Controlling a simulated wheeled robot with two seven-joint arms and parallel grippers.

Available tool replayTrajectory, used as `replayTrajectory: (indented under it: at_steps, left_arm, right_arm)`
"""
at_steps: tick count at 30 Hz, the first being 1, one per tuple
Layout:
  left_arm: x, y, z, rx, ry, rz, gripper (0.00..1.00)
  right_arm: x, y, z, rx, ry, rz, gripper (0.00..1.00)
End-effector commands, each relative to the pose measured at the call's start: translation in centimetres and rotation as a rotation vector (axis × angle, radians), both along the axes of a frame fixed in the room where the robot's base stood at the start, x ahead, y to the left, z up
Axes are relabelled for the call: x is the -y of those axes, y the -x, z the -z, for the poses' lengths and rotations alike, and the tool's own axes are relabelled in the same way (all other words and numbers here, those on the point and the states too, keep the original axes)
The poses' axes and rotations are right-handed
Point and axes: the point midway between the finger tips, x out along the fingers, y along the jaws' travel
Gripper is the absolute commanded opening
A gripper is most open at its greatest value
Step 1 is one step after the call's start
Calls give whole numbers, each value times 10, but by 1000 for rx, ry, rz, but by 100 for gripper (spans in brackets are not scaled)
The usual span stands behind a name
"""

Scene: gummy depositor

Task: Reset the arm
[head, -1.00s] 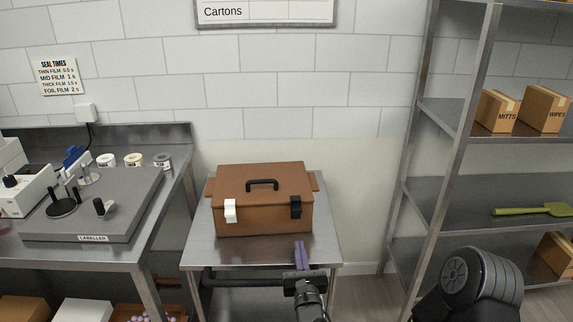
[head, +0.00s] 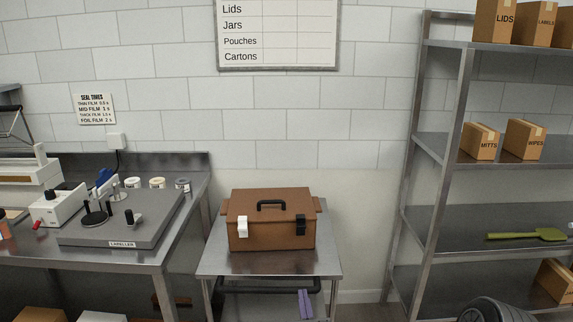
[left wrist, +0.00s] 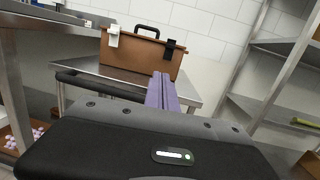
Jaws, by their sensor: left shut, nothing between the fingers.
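My left gripper (head: 305,304) shows at the bottom of the head view, with its purple fingers together and nothing between them. In the left wrist view the shut purple fingers (left wrist: 161,92) point up toward a brown case. The brown case (head: 270,234) has a black handle, one white latch and one black latch. It stands closed on a small steel table (head: 225,262). My left gripper is in front of the table and apart from the case. My right gripper is not seen.
A steel bench (head: 190,218) with a labeller (head: 120,228) stands at the left. A steel shelf rack (head: 425,200) at the right holds cartons (head: 480,141) and a green spatula (head: 527,234). A cart handle bar (left wrist: 100,84) runs along the table's near side.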

Motion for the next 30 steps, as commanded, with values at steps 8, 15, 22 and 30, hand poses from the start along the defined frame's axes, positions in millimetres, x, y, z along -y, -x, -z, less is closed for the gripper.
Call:
replayTrajectory:
  at_steps: [8,15,22,30]
  left_arm:
    - [-47,4,34,-109,66,-117,0]
    - [-112,24,87,-268,176,-295,0]
    - [-198,96,173,-526,409,-605,0]
    - [-233,286,280,-890,982,-1185,0]
  right_arm:
    - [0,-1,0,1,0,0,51]
    - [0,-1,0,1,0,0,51]
    - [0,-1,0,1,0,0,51]
    - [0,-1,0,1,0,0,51]
